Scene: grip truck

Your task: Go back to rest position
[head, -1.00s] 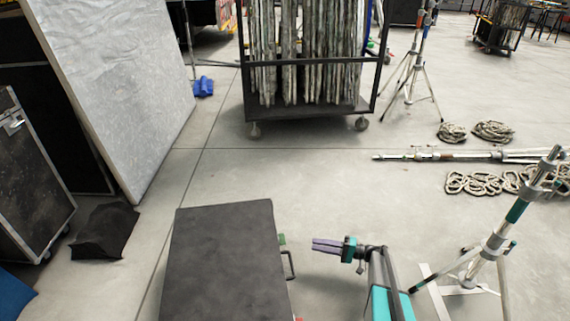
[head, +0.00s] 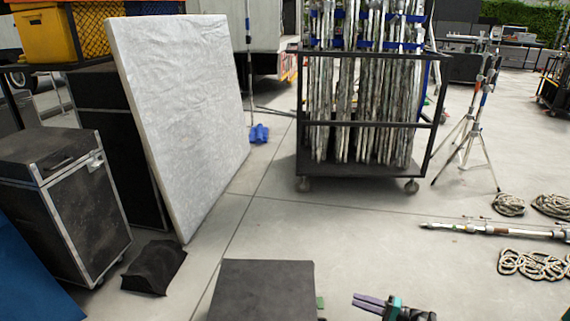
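My gripper (head: 368,302), with two purple fingers, shows at the bottom edge of the head view, right of the black case. The fingers point left and lie close together. I see nothing held, but from this angle I cannot tell whether they are open or shut. Most of my arm is cut off below the frame. The dark flat-topped case (head: 262,290) is at the bottom centre, apart from the fingers. A small green item (head: 320,302) sits at its right edge.
A wheeled cart (head: 300,165) of poles stands behind. A white panel (head: 185,120) leans at left near a black flight case (head: 60,205). A stand (head: 470,125), ropes (head: 540,265) and a pole (head: 490,230) are at right. Mid-floor is clear.

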